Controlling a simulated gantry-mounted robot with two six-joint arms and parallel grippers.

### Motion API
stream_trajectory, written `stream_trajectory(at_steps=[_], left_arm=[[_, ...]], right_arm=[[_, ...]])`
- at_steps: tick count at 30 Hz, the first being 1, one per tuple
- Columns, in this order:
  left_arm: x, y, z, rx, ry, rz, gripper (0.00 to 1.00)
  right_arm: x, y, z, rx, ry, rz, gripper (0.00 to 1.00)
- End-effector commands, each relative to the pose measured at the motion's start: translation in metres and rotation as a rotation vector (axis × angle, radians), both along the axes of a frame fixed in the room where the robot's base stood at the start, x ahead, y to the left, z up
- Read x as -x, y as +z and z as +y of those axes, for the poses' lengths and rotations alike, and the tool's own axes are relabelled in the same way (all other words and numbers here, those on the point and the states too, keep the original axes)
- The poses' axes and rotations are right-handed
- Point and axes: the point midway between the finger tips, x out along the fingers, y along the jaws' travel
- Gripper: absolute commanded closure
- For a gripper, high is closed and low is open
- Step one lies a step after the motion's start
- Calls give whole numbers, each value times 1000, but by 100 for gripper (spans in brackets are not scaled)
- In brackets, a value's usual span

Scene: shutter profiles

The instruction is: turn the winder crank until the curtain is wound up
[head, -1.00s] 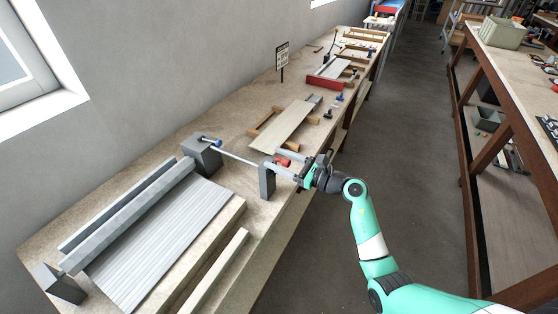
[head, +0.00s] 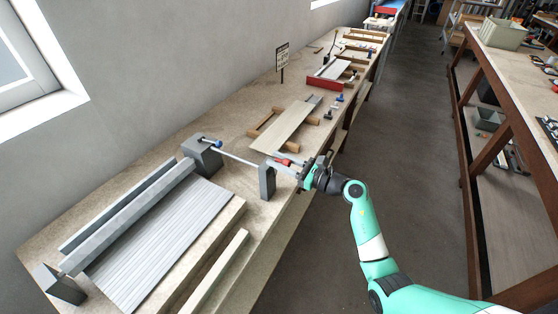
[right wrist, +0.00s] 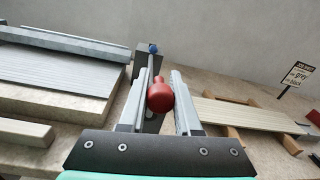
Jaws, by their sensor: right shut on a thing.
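The winder stands on the workbench at left. Its grey roller (head: 130,217) lies between two end blocks, and the grey slatted curtain (head: 165,245) hangs flat from it over a board. A thin crank rod (head: 238,159) runs from the far block (head: 203,153) through a grey post (head: 266,182). The red crank handle (head: 283,162) sits beyond the post; it also shows in the right wrist view (right wrist: 160,96). My right gripper (head: 287,168) is shut on this handle, with a finger on each side in the right wrist view (right wrist: 158,90). My left gripper is out of view.
A pale board (head: 287,125) on wooden blocks lies farther along the bench. A small sign (head: 282,56) stands near the wall. A wooden strip (head: 215,272) lies near the bench's front edge. The aisle to the right is clear.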

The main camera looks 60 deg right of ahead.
Motion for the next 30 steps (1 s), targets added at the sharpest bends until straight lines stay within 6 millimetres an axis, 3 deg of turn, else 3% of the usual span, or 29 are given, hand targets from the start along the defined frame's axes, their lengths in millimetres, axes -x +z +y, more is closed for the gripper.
stream_trajectory(at_steps=[30], left_arm=[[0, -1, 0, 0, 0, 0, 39]], right_arm=[[0, -1, 3, 51, -2, 0, 100]])
